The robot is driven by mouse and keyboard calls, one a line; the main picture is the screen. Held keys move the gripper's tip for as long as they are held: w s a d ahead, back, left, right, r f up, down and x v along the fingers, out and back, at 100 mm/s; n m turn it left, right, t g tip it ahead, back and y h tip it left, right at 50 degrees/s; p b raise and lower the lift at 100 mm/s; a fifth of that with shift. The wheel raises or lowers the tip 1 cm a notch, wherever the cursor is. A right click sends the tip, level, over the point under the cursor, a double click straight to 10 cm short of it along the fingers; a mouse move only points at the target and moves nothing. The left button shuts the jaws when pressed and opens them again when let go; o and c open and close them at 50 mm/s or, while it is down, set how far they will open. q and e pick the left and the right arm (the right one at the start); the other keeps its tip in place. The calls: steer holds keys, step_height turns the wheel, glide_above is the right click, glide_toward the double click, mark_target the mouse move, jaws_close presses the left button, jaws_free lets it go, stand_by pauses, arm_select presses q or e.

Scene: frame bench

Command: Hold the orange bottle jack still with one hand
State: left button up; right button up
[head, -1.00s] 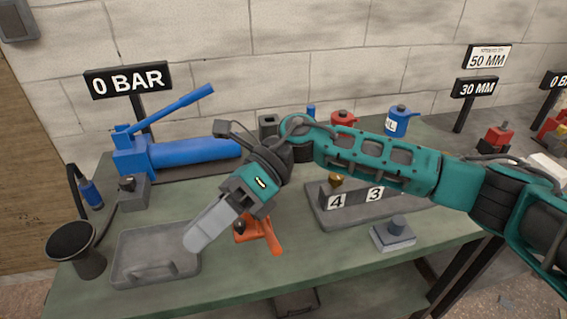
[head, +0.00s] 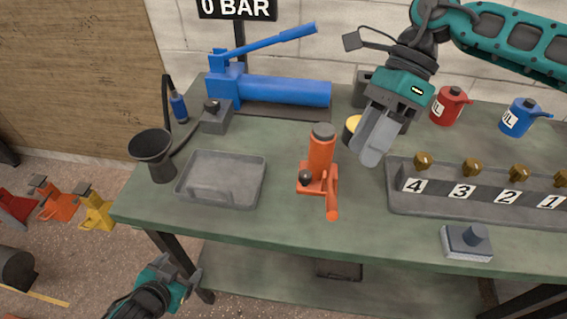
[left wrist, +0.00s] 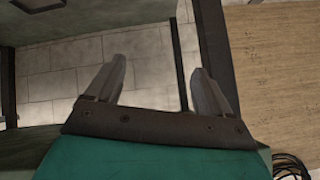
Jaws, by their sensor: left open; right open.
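The orange bottle jack (head: 319,160) stands upright on the green bench, with a grey cap, a black knob and an orange lever socket at its front. Nothing touches it. My right gripper (head: 370,150) comes in from the upper right and is open and empty. Its grey fingers hang in the air to the right of the jack. My left gripper (head: 178,280) is low at the bottom left, in front of the bench and below its top, far from the jack. In the left wrist view its two fingers (left wrist: 157,80) are apart with nothing between them.
A grey tray (head: 220,203) and a black funnel cup (head: 154,158) are left of the jack. A blue hand pump (head: 284,91) lies behind. A numbered rack (head: 450,207) and a grey block (head: 467,243) are right. The bench front before the jack is clear.

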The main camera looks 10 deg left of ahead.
arm_select(q)
steer(key=s+a+y, duration=0.1)
steer(key=a+y, duration=0.5)
steer(key=a, duration=1.5)
steer(key=w+a+r+m+y, duration=0.2)
steer(key=w+a+r, duration=0.2)
steer(key=a+r, duration=0.25)
steer(key=w+d+r+m+t+h, duration=0.2)
steer(key=w+d+r+m+t, duration=0.4)
steer(key=w+r+m, duration=0.55)
steer(key=w+d+r+m+t+h, duration=0.35)
steer(key=w+d+r+m, duration=0.5)
steer(key=r, duration=0.55)
steer(key=w+d+r+m+t+h, duration=0.2)
steer(key=d+r+m+h, duration=0.2)
steer(key=d+r+m, duration=0.25)
steer(key=m+g+h, duration=0.7)
steer(key=m+h, duration=0.3)
steer(key=m, duration=0.2)
glide_toward(328, 134)
steer(key=shift+t, duration=0.25)
steer(key=x, duration=0.4)
steer(key=f+x, duration=0.1)
steer(key=x, duration=0.3)
steer(key=a+f+x, duration=0.1)
steer(key=x, duration=0.3)
steer(key=shift+w+f, duration=0.2)
steer(key=shift+w, duration=0.1)
